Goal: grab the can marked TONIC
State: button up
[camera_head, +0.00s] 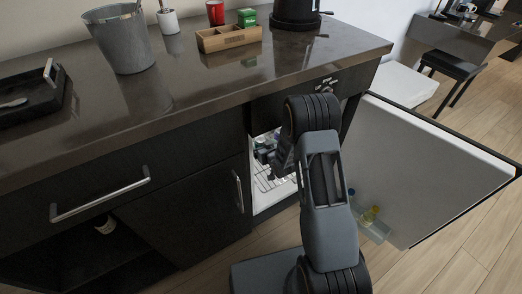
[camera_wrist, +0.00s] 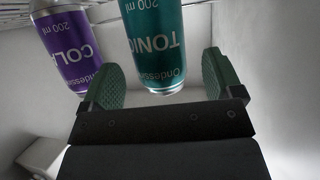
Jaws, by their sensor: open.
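The TONIC can (camera_wrist: 153,45) is teal with a silver rim and shows upside down in the wrist view, at the top centre. My gripper (camera_wrist: 160,85) is open, with one green-padded finger on each side of the lower picture. The TONIC can lies ahead, between the lines of the two fingers; I cannot tell whether either finger touches it. A purple COLA can (camera_wrist: 73,48) stands close to its left, near the left finger. In the head view my arm reaches into the open minibar fridge (camera_head: 262,203), and my gripper is mostly hidden there.
The fridge door (camera_head: 425,165) stands open to the right, with small bottles (camera_head: 369,215) in its shelf. A wire rack (camera_head: 272,181) is inside the fridge. The counter (camera_head: 190,75) above holds a bucket (camera_head: 121,40) and a wooden box (camera_head: 229,38).

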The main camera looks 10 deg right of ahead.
jog(key=shift+w+a+f, duration=0.15)
jog(key=shift+w+f, duration=0.15)
jog(key=shift+w, duration=0.35)
jog(key=c, duration=1.1)
jog(key=shift+c, duration=0.6)
jog(key=shift+r, duration=0.1)
jog(key=shift+r, duration=0.1)
